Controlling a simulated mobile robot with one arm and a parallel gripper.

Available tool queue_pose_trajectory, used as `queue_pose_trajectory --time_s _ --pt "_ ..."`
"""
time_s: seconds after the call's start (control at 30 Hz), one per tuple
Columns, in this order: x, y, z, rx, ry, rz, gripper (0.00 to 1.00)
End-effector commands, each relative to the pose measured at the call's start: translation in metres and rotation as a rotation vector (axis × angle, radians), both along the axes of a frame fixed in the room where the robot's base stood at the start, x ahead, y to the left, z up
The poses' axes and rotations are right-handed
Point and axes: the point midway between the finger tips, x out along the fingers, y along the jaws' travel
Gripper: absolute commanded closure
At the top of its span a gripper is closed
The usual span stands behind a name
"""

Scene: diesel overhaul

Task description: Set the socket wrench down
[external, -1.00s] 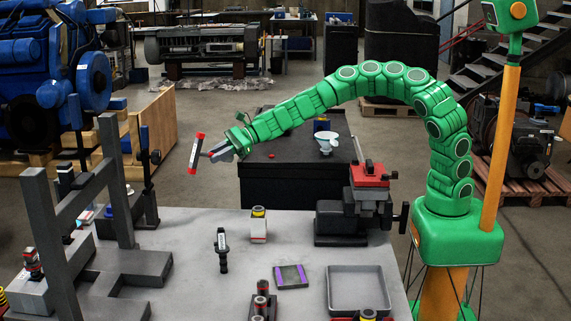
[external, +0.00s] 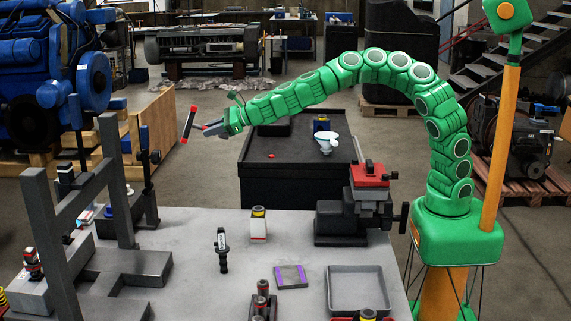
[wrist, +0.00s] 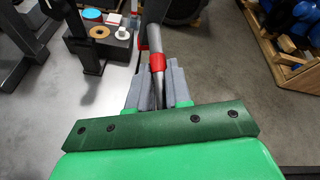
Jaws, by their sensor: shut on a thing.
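The socket wrench (external: 188,126) is a grey bar with red ends. It is held up in the air, tilted, above and behind the far left part of the grey workbench (external: 190,228). My gripper (external: 209,129) is shut on it, with the arm stretched out to the left. In the wrist view the grey fingers of my gripper (wrist: 157,88) close around the wrench (wrist: 156,62), whose grey shaft and red band show. Its far end is cut off or hidden there.
On the workbench stand a dark frame (external: 122,190), a vise (external: 365,205), a black and white tool (external: 222,250), a purple-edged pad (external: 291,276) and an empty grey tray (external: 360,288). A black table (external: 270,180) stands behind. The bench's back middle has bare room.

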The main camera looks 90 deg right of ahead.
Motion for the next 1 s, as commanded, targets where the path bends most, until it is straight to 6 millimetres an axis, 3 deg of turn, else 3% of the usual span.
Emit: queue_pose_trajectory --time_s 0.23,0.47,0.77,1.0 --pt "-0.004 -0.009 0.001 0.0 -0.001 -0.032 1.0" --pt "-0.027 -0.054 0.002 0.001 -0.002 -0.207 1.0" --pt "-0.081 -0.126 -0.004 -0.003 0.0 -0.505 1.0" --pt "-0.141 -0.178 -0.009 -0.002 -0.002 -0.752 1.0"
